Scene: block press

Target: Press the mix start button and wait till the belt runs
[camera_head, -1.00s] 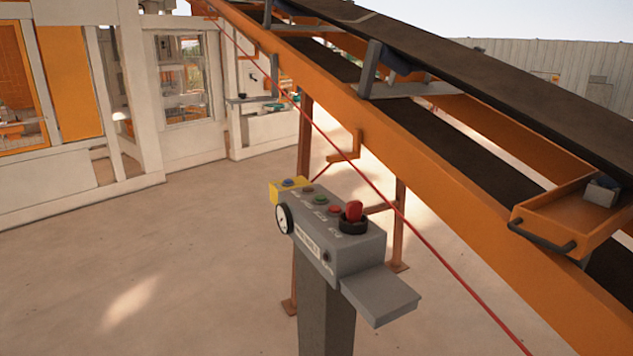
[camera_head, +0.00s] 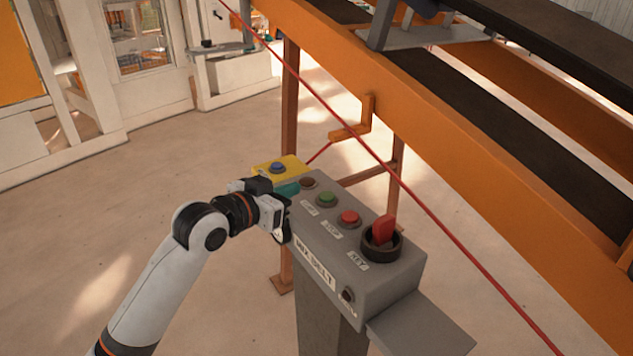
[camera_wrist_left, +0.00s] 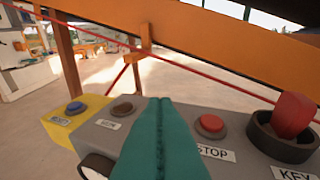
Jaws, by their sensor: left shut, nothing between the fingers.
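The grey control box (camera_head: 325,245), labelled "MIX BELT", stands on a post. Its top carries a brown button (camera_head: 308,183), a green button (camera_head: 327,199), a red button (camera_head: 349,218) and a red key switch (camera_head: 383,230) in a black ring. A yellow box with a blue button (camera_head: 277,167) adjoins its far end. My left gripper (camera_head: 288,188) has teal fingers, shut and empty, near the brown button; I cannot tell if they touch anything. In the left wrist view the teal fingers (camera_wrist_left: 165,115) hide the green button. My right gripper is not in view.
The dark belt (camera_head: 500,125) on its orange frame (camera_head: 440,165) slopes down behind the box; its motion cannot be told. A red cord (camera_head: 420,205) runs diagonally in front of the frame. A grey shelf (camera_head: 420,330) sticks out at the box's near end. Open floor lies left.

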